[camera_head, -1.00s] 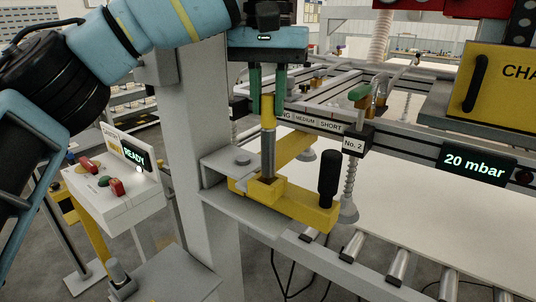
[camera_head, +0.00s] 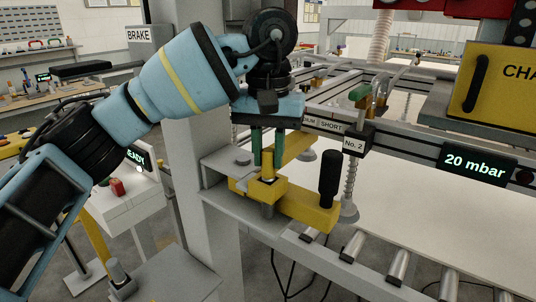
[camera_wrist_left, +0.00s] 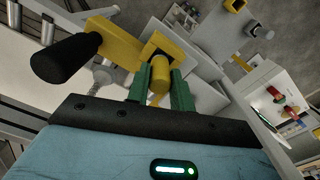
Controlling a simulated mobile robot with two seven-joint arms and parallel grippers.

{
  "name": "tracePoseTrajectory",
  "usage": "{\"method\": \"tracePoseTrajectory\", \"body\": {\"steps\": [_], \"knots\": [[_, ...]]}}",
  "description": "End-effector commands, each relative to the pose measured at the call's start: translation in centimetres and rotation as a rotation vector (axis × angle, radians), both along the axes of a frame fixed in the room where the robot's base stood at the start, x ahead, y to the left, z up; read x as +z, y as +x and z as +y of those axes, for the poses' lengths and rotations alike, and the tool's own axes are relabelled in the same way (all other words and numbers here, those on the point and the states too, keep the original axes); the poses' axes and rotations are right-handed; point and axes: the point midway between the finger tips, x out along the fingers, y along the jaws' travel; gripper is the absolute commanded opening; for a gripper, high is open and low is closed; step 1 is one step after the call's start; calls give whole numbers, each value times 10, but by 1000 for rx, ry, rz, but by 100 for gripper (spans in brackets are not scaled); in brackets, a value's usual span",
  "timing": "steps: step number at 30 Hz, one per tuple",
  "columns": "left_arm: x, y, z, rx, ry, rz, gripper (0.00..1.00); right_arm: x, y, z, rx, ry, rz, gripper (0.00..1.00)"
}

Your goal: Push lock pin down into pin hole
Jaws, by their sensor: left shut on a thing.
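The lock pin (camera_head: 267,167) has a yellow head and a grey shank. My left gripper (camera_head: 267,150), with green fingers, is shut on its yellow head. The pin stands upright in the hole of the yellow bracket (camera_head: 308,208), and some grey shank shows below the bracket. In the left wrist view, the yellow pin head (camera_wrist_left: 159,90) sits between the green fingers, at the yellow bracket (camera_wrist_left: 120,45). The hole itself is hidden by the pin and fingers. My right gripper is not in view.
A black handle (camera_head: 330,178) rises from the bracket's right end. A suction cup (camera_head: 348,210) hangs close behind it. A grey post (camera_head: 205,150) stands left of the bracket. White sheet and rollers (camera_head: 355,246) lie to the right.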

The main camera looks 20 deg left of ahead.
Motion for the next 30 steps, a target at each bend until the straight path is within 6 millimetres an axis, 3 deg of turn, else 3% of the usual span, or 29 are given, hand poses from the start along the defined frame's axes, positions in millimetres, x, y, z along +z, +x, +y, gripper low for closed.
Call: {"method": "tracePoseTrajectory", "body": {"steps": [15,16,21,30], "knots": [[-9,0,0,0,-2,-3,0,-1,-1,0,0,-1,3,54],[-10,0,0,0,-1,-2,24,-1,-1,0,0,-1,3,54],[-10,0,0,0,-1,-3,44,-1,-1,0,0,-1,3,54],[-8,0,0,1,-1,-3,44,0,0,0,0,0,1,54]]}}
